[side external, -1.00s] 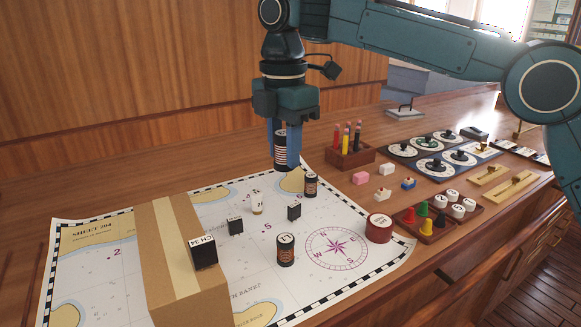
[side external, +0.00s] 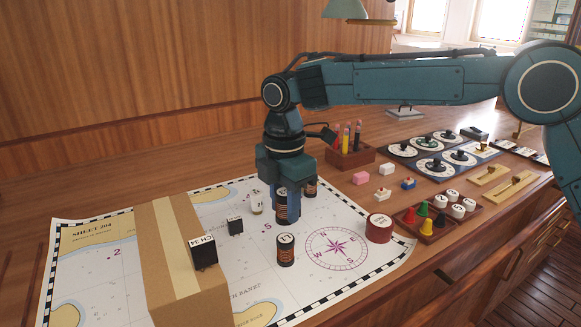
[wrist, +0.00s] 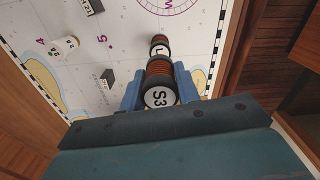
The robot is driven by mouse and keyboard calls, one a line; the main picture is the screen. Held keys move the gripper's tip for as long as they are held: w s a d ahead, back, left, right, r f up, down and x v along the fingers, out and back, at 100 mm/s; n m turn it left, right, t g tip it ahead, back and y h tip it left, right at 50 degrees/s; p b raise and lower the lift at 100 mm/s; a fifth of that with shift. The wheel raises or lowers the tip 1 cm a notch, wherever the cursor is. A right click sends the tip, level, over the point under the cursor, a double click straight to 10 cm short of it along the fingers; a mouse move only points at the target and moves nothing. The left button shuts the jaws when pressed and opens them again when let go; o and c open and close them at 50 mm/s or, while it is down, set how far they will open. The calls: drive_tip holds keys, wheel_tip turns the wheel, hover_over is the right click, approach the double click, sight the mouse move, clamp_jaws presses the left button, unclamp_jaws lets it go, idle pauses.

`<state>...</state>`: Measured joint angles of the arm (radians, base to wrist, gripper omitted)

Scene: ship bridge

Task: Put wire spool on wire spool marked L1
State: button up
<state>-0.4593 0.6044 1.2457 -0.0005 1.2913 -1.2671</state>
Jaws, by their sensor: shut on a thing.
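My gripper (side external: 285,206) is shut on a dark wire spool with copper-coloured windings (side external: 281,209). In the wrist view the held spool's white end reads S3 (wrist: 160,97), between my gripper's fingers (wrist: 158,86). The wire spool marked L1 (side external: 285,251) stands upright on the chart, nearer the camera than the held spool and apart from it in the side view. In the wrist view the L1 spool (wrist: 159,51) shows just beyond the held one. I cannot tell exactly how high the held spool is above the chart.
Another dark spool (side external: 311,189) stands behind my gripper, partly hidden. A cardboard box (side external: 180,255) lies across the chart at left, with black blocks near it. A red round tin (side external: 379,228) stands right of the compass rose. Bare chart surrounds the L1 spool.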

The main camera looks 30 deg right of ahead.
sight(285, 221)
drive_tip(key=shift+f, duration=2.1)
drive_tip(key=shift+f, duration=0.15)
drive_tip(key=o, duration=1)
wheel_tip(285, 221, up, 12)
drive_tip(key=shift+r, duration=0.15)
